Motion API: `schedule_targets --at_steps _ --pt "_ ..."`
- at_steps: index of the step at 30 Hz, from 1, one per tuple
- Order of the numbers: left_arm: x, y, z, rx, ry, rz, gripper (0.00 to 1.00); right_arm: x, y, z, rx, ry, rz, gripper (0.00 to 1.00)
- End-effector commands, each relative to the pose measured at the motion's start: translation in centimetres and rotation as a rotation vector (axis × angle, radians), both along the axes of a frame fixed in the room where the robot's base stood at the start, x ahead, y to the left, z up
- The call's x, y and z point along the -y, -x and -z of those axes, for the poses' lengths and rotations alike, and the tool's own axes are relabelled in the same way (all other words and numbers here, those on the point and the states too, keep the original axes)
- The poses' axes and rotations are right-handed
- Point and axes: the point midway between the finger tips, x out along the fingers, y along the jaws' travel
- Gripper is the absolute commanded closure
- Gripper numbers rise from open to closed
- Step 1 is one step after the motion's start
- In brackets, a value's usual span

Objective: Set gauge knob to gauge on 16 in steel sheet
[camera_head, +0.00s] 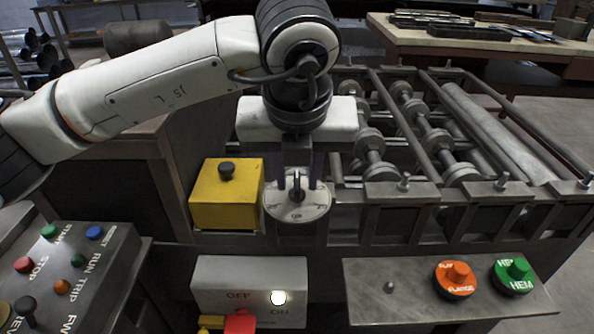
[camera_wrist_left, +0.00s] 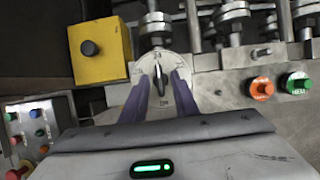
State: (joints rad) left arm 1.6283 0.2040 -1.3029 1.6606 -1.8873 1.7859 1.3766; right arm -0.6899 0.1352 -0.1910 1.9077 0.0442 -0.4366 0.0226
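The gauge knob (camera_head: 297,186) is a dark upright handle on a round, pale dial plate (camera_head: 297,208) with markings around its rim, at the front of the roller machine. In the left wrist view the knob (camera_wrist_left: 160,78) stands on its dial, between the two purple fingers. My left gripper (camera_head: 297,175) comes down from above, its fingers on either side of the knob. It is open, with a gap showing on both sides of the knob in the left wrist view (camera_wrist_left: 160,88). The dial's numbers are too small to read. My right gripper is not in view.
A yellow box with a black button (camera_head: 227,194) stands just left of the dial. Orange (camera_head: 456,279) and green (camera_head: 515,274) knobs are at lower right. An OFF/ON panel (camera_head: 217,280) is below; a button panel (camera_head: 110,248) is at left. Rollers (camera_head: 435,140) lie behind.

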Motion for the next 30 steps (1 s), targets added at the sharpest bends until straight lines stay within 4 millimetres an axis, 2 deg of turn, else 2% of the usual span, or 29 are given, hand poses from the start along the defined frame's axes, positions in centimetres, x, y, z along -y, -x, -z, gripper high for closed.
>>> schedule_targets --at_steps 8,13,14,23,30 --pt "0.0 -0.1 0.2 0.0 0.0 -0.001 0.73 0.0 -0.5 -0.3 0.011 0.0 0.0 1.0" --pt "0.0 -0.1 0.2 0.0 0.0 -0.001 0.98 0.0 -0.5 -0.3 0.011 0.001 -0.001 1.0" --pt "0.0 -0.1 0.2 0.0 0.0 -0.001 1.0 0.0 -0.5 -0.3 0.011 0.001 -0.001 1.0" --pt "-0.1 -0.1 0.3 0.001 0.001 0.014 1.0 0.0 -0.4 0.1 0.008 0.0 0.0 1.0" --pt "-0.2 -0.2 0.5 0.003 0.003 0.116 1.0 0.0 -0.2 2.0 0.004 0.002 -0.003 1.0"
